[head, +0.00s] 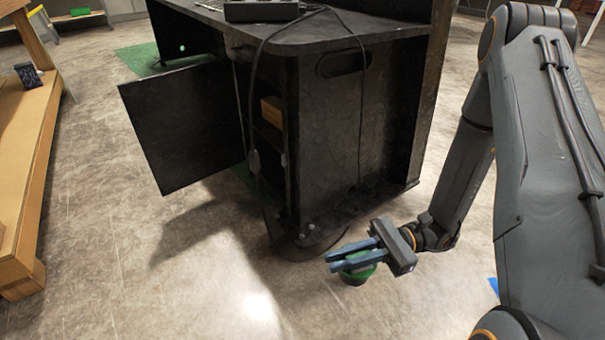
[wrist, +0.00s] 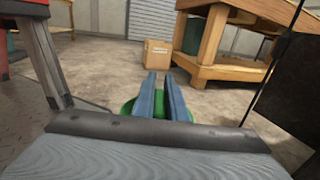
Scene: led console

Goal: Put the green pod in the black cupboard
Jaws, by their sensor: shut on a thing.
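The green pod (head: 358,271) is held between the blue fingers of my gripper (head: 352,256), low over the floor in front of the black cupboard. Its underside looks dark. In the wrist view the green pod (wrist: 128,108) shows on both sides of the fingers (wrist: 159,98), which partly hide it. The black cupboard (head: 335,140) stands left of and behind my gripper. Its door (head: 185,125) is swung open to the left. The opening is seen at a narrow angle, so most of the inside is hidden.
A brown block (head: 271,111) sits inside the cupboard. A dark cable (head: 252,120) hangs down across the opening. A wooden bench (head: 25,150) stands at the left. A cardboard box (wrist: 157,54) is on the floor in the wrist view. The floor in front of the cupboard is clear.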

